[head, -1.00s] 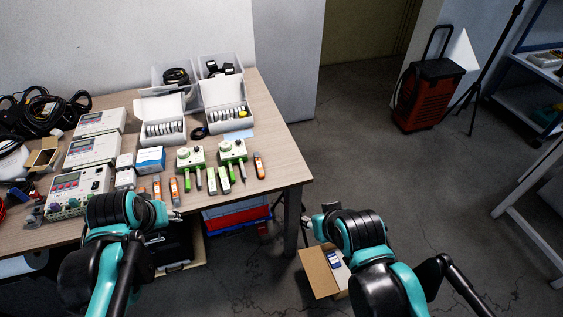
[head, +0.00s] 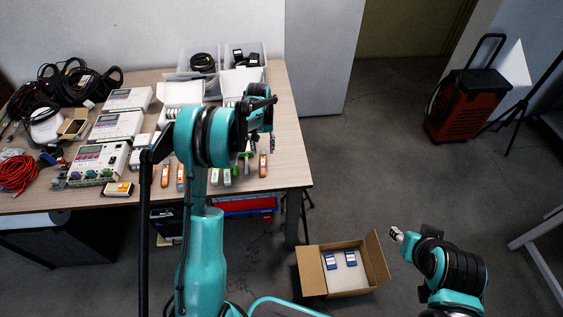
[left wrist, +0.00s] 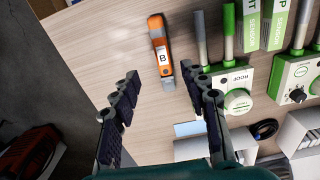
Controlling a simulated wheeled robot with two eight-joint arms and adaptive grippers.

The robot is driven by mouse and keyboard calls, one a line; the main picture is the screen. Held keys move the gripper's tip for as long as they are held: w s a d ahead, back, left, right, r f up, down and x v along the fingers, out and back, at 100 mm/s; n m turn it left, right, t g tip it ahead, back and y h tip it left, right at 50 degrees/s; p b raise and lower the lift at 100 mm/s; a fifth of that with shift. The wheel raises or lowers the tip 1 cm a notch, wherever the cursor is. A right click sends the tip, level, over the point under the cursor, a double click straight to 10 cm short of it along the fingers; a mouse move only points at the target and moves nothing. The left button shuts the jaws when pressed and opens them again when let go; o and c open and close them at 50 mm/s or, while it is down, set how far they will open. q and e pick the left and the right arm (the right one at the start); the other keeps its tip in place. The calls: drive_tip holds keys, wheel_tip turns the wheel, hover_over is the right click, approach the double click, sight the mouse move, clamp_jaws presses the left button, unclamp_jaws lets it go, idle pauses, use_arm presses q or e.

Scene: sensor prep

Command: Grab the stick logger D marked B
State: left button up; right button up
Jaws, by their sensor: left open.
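The orange and grey stick logger marked B (left wrist: 162,57) lies on the wooden table in the left wrist view. In the head view an orange logger, likely the same one, lies near the table's right edge (head: 263,165). My left gripper (left wrist: 160,78) is open and empty above the table, its fingers spread to either side of the logger's lower end, apart from it. In the head view my left arm covers much of the table's middle, and the left gripper (head: 271,142) hangs over its right part. My right gripper (head: 397,234) is off the table; its jaw state is unclear.
More orange loggers (head: 180,177) lie to the left. Green-and-white devices with probes (left wrist: 238,101) and sensor packs (left wrist: 252,25) sit close beside logger B. An open cardboard box (head: 312,272) with blue-labelled items stands on the floor. The table's right end is largely bare.

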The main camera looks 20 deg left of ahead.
sight(263, 163)
use_arm(q)
wheel_tip(263, 163, down, 3)
drive_tip(key=shift+r+b, duration=0.1)
drive_tip(key=shift+b, duration=0.35)
drive_tip(key=f, duration=0.1)
drive_tip(key=f+b, duration=0.1)
drive_tip(key=f, duration=0.1)
drive_tip(key=f+b, duration=0.1)
drive_tip(key=shift+s+f, duration=0.2)
drive_tip(key=shift+s, duration=0.2)
drive_tip(key=shift+f, duration=0.45)
drive_tip(key=shift+r, duration=0.1)
drive_tip(key=shift+c, duration=0.9)
clamp_jaws()
